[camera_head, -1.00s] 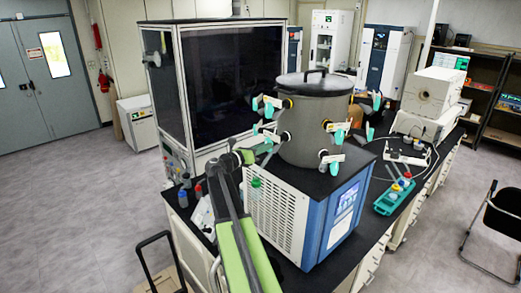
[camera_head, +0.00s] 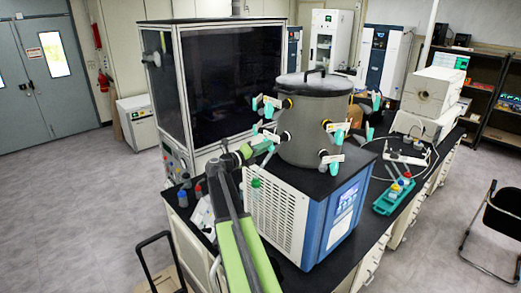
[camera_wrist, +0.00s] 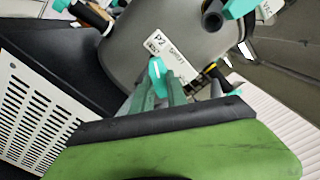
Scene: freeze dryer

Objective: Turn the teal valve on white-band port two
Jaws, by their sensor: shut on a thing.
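The grey metal drum (camera_head: 312,135) carries several side ports with teal valves. In the wrist view, a white label reading P2 (camera_wrist: 172,55) is on the drum's port, with a teal valve (camera_wrist: 157,72) just below it. My gripper (camera_wrist: 158,90) is shut on this teal valve, its two fingers on either side of the handle. In the head view my gripper (camera_head: 264,147) reaches the drum's lower left port. The fingers partly hide the handle there, and its exact angle is hard to tell.
Other teal valves stick out close by, at upper left (camera_head: 268,103) and front (camera_head: 332,160). The drum stands on a blue and white dryer base (camera_head: 285,215). A dark-windowed cabinet (camera_head: 230,80) stands behind. A teal rack with bottles (camera_head: 390,202) is at right.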

